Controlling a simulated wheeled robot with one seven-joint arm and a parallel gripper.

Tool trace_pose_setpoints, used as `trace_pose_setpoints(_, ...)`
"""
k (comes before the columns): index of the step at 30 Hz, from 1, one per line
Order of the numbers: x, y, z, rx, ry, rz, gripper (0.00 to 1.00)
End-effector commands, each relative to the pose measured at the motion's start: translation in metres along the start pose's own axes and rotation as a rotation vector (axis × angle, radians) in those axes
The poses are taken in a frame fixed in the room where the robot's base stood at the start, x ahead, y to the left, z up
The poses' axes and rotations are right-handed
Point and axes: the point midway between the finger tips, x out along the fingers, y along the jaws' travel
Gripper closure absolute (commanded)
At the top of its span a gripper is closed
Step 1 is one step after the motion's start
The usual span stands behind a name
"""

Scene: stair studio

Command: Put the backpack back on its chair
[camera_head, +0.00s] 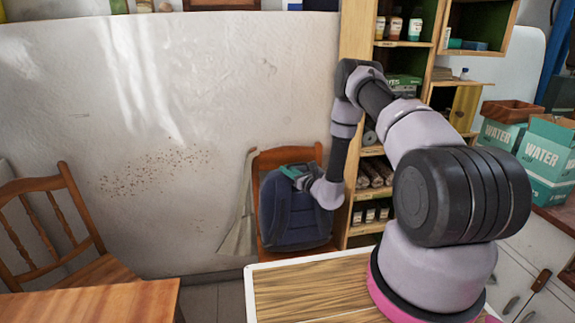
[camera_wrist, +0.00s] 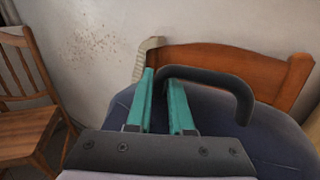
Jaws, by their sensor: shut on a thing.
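The dark blue backpack (camera_head: 290,212) is upright in front of the backrest of a wooden chair (camera_head: 292,155) by the wall. In the head view I cannot tell whether its bottom touches the seat, which is hidden behind it. My gripper (camera_head: 293,172) is at the top of the backpack. In the wrist view, the teal fingers of my gripper (camera_wrist: 163,95) are shut on the black top handle of the backpack (camera_wrist: 215,76). The chair backrest (camera_wrist: 225,65) shows just behind the backpack.
Another wooden chair (camera_head: 60,230) stands at the left beside a wooden table (camera_head: 95,303). A shelf unit (camera_head: 352,40) with jars and rolls stands right of the backpack's chair. Water boxes (camera_head: 547,150) sit at the far right.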

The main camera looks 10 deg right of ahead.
Motion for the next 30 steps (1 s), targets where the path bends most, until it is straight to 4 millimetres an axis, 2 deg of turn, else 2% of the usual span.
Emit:
trace_pose_setpoints(4,0.001,-0.002,-0.014,-0.001,-0.004,0.001,1.0)
trace_pose_setpoints(14,0.001,-0.002,-0.015,-0.001,-0.004,0.0,1.0)
trace_pose_setpoints(15,-0.001,-0.002,-0.017,0.0,0.0,0.001,0.73)
trace_pose_setpoints(17,0.0,-0.002,-0.017,0.0,0.0,0.001,0.5)
trace_pose_setpoints(28,-0.001,-0.001,-0.014,0.0,0.0,0.001,0.5)
trace_pose_setpoints(30,-0.008,-0.002,-0.015,0.002,0.001,-0.001,0.5)
